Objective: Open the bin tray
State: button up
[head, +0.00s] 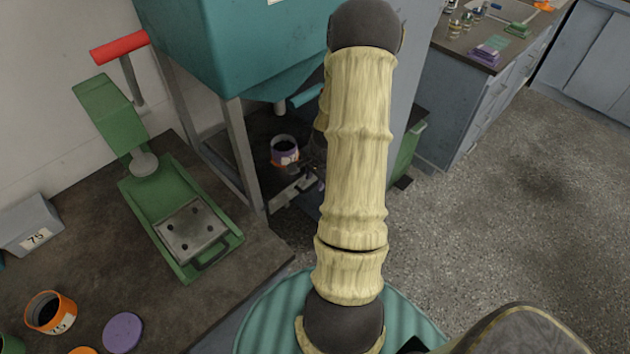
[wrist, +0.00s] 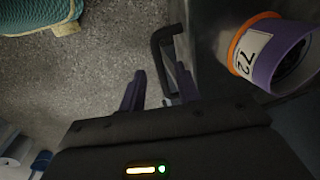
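A dark tray (wrist: 205,38) with a black bar handle (wrist: 157,55) on its edge shows in the wrist view. A purple and orange cup labelled 72 (wrist: 262,52) stands on it. In the head view the cup (head: 285,150) is under the teal hopper (head: 250,45), and my arm hides much of the tray area. My gripper (wrist: 160,88) has its two purple fingers apart, one on each side of the handle's bar. I cannot tell whether they touch it.
A bench at left holds a green press (head: 180,220), a grey box (head: 30,222), an orange cup (head: 50,312) and a purple lid (head: 122,333). The hopper's metal legs (head: 245,155) stand close by. The floor (head: 500,220) at right is clear.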

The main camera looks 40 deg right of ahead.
jog(key=shift+w+f, duration=0.1)
jog(key=shift+f, duration=0.6)
grip_shut()
jog(key=shift+w, duration=0.1)
